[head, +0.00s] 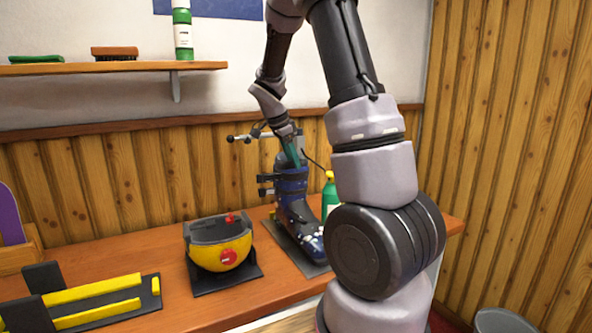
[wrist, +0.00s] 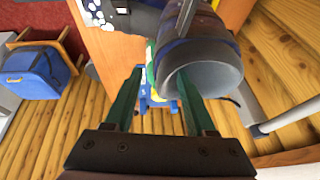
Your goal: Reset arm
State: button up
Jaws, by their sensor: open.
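My gripper (head: 292,152) is above and against the upper part of the dark blue ski boot (head: 291,190) in the head view. In the wrist view my gripper (wrist: 160,74) has its two teal fingers apart, with nothing held between them. The boot's cuff (wrist: 205,60) with its grey opening is just beyond the right finger. Whether finger and cuff touch, I cannot tell. The boot stands upright on a dark plate on the bench, its white-speckled toe towards the front. My arm comes down from above and hides part of the scene right of the boot.
A green bottle (head: 330,192) stands right behind the boot. A yellow helmet (head: 222,256) and a yellow-black holder (head: 95,304) are on the bench (head: 180,290) to the left. A wall shelf (head: 105,68) is above. A blue bag (wrist: 35,72) is on the left in the wrist view.

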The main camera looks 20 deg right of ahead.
jog(key=s+a+r+n+t+y, duration=0.2)
jog(key=s+a+r+n+y, duration=0.35)
jog(key=s+r, duration=0.8)
jog(key=s+a+r+n+t, duration=0.1)
jog(key=s+a+n, duration=0.3)
jog(key=s, duration=0.2)
jog(key=s+a+r+n+t+y, duration=0.1)
jog(key=s+a+r+n+t, duration=0.1)
jog(key=s+a+n, duration=0.2)
jog(key=s, duration=0.3)
jog(key=shift+r+t, duration=0.15)
jog(key=shift+t, duration=0.15)
jog(key=shift+w+d, duration=0.1)
